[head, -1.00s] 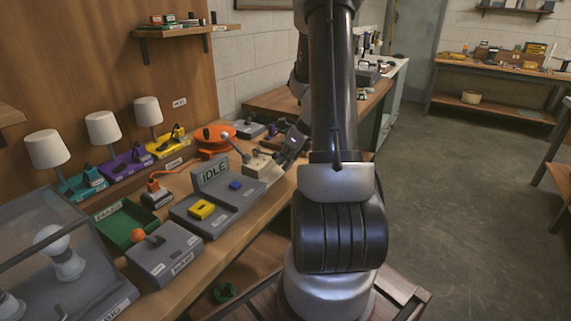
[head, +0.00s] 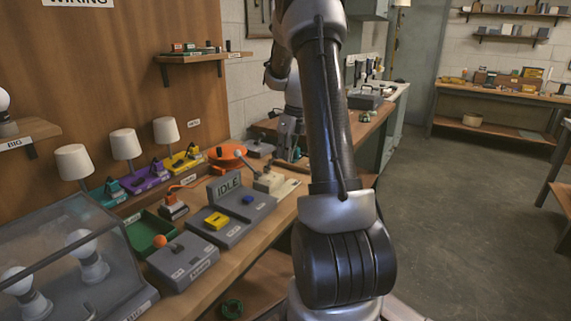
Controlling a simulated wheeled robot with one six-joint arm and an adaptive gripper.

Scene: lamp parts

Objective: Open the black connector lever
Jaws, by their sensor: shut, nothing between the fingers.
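A small connector block (head: 173,208) with a black upper part and a pale base stands on the bench, with an orange cord running from it. Its lever is too small to make out. Dark levers also show on the teal (head: 108,192), purple (head: 146,179) and yellow (head: 182,163) lamp bases. I cannot tell from this view which lever is the black connector's. My gripper (head: 288,152) is shut and empty. It points down over the far part of the bench, right of the beige lever box (head: 268,182), and is partly hard to see at this distance.
An orange reel (head: 226,155) lies farther back.

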